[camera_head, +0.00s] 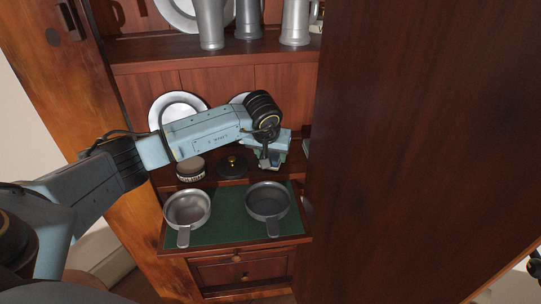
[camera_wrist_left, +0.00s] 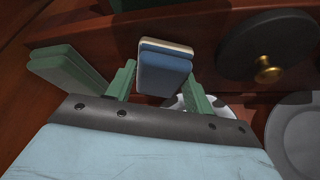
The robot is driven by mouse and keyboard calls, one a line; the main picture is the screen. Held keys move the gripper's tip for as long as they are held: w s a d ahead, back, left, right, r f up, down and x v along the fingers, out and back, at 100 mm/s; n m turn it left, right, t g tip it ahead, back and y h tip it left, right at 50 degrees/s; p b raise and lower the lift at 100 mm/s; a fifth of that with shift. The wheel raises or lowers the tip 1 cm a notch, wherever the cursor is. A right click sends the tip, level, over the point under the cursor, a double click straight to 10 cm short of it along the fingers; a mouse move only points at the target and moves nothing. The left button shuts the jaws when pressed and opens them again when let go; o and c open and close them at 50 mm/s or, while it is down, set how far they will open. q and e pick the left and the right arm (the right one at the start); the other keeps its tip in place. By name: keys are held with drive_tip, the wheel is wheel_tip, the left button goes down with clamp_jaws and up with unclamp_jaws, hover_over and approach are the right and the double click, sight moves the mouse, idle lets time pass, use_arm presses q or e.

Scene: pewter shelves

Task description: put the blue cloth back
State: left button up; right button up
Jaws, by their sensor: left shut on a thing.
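The blue cloth (camera_wrist_left: 165,72) is a small folded pad with a pale edge. In the left wrist view it sits between the green fingers of my left gripper (camera_wrist_left: 160,92), which is shut on it. In the head view my left gripper (camera_head: 268,162) is over the lower shelf, near its right end. The cloth is hard to tell apart from the gripper there. A folded green cloth (camera_wrist_left: 68,70) is beside the gripper, at the left of the wrist view, apart from the blue one. My right gripper is not in view.
A dark lid with a brass knob (camera_head: 232,167) and a round tin (camera_head: 190,169) stand left of the gripper. Two pans (camera_head: 187,209) (camera_head: 267,200) sit on the green-lined surface (camera_head: 228,228). Plates (camera_head: 176,107) stand behind. A large wooden panel (camera_head: 420,150) closes the right side.

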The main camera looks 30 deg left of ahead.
use_arm(q)
drive_tip(key=shift+f, duration=0.1)
drive_tip(key=o, duration=0.9)
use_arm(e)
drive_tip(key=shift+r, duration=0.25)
use_arm(q)
drive_tip(key=shift+o, duration=0.2)
drive_tip(key=p+v, duration=0.2)
drive_tip(key=v, duration=0.3)
drive_tip(key=shift+r, duration=0.3)
drive_tip(key=s+d, duration=0.1)
drive_tip(key=s, duration=0.2)
drive_tip(key=s+d+p, duration=0.1)
drive_tip(key=s, duration=0.3)
drive_tip(key=s+d, duration=0.1)
drive_tip(key=s, duration=0.3)
drive_tip(key=shift+s+d+f+p, duration=0.2)
drive_tip(key=shift+d+p, duration=0.1)
drive_tip(key=shift+d, duration=0.05)
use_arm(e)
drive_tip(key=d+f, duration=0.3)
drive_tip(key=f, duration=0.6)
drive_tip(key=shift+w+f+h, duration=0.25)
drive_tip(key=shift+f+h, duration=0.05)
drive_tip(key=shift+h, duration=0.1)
